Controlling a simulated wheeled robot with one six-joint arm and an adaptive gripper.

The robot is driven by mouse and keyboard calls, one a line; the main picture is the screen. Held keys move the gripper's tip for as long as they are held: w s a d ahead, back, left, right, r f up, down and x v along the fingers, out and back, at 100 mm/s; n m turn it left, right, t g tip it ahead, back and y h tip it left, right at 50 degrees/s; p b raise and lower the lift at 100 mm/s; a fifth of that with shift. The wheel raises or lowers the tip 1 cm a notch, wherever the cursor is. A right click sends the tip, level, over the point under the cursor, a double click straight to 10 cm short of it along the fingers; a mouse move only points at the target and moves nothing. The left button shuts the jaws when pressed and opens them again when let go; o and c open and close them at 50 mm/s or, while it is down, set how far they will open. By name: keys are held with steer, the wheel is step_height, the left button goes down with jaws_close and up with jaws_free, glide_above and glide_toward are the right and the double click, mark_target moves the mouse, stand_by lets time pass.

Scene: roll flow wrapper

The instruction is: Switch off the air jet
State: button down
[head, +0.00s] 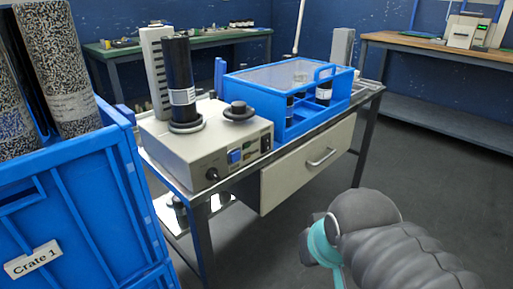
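A beige machine (185,152) stands on the left end of the workbench. A black roll (179,80) with a white label stands upright on it, beside a dark round knob or disc (238,111). Its front panel carries a blue square button or switch (234,157), a black knob (212,174) and small red and green marks (250,150). The panel writing is too small to read, so I cannot tell which control is for the air jet or whether it is on.
A blue open-fronted case (258,98) with a clear lid, holding dark rolls, stands right of the machine. A bench drawer (308,164) is shut below. A stacked blue crate (80,200) with patterned rolls stands close at left. The floor right of the bench is clear.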

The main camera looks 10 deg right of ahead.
mark_target(267, 143)
steer(key=w+d+r+m+y, duration=0.1)
steer(key=w+d+r+m, duration=0.1)
steer(key=w+r+m, duration=0.2)
steer(key=w+d+r+m+y+b, duration=0.1)
steer(key=w+r+m, duration=0.4)
steer(key=w+m, duration=0.6)
steer(key=w+d+r+m+y, duration=0.2)
steer(key=w+m, duration=0.5)
steer(key=m, duration=0.7)
step_height(267, 143, up, 3)
steer(key=shift+w+d+f+t+b, duration=0.2)
steer(key=shift+d+t+b, duration=0.1)
steer(key=shift+d, duration=0.35)
steer(key=shift+w+a+f+b, duration=0.15)
steer(key=shift+w+a+f, duration=0.85)
steer(key=shift+w+f, duration=0.4)
steer(key=shift+w+a+f+b, duration=0.15)
steer(key=shift+w+a+f, duration=0.85)
steer(key=shift+w+f, duration=0.35)
steer(key=shift+w+a+f+b, duration=0.15)
steer(key=shift+w+a+f, duration=0.85)
steer(key=shift+w+f, duration=0.4)
